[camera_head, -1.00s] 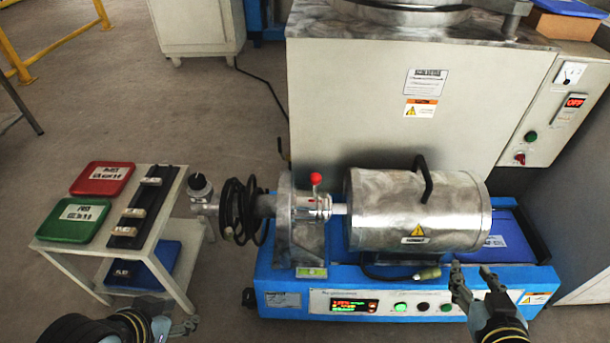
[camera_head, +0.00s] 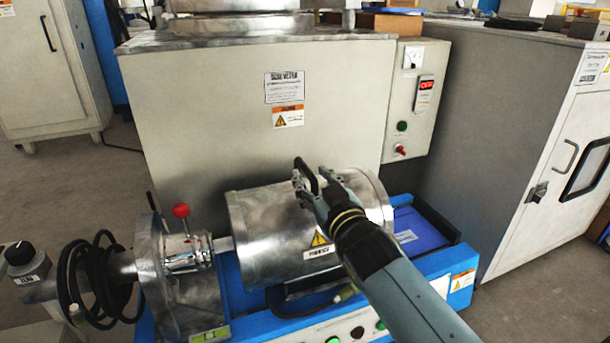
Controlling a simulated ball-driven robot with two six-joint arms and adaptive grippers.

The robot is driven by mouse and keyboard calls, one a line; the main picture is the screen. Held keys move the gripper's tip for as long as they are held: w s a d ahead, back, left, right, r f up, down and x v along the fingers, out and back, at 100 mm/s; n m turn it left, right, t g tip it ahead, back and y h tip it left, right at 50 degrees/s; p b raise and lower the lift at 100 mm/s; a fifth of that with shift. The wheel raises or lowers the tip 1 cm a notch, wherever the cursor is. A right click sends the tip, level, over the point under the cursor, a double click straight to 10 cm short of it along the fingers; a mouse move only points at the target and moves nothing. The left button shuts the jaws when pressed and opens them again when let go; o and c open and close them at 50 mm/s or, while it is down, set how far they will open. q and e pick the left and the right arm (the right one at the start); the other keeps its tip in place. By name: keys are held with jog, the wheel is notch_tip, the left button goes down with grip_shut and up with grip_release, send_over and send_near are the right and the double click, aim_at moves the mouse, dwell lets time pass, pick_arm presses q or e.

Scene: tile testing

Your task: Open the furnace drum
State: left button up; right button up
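The furnace drum (camera_head: 262,222) is a shiny metal cylinder lying on the blue machine base, and it looks closed. Its black handle (camera_head: 305,171) stands up on top. My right gripper (camera_head: 311,177) is at the handle, with its fingers spread and pointing away from me. The handle shows near and partly between the fingertips; I cannot tell whether they touch it. My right forearm covers the drum's right front. My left gripper is out of view.
A metal flange with a red-knobbed lever (camera_head: 181,211) and black cable coils (camera_head: 92,278) are left of the drum. A large grey furnace cabinet (camera_head: 220,110) stands close behind. A white cabinet (camera_head: 510,140) stands at the right.

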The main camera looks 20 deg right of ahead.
jog(key=shift+w+b, duration=0.3)
jog(key=shift+w, duration=1.85)
grip_shut()
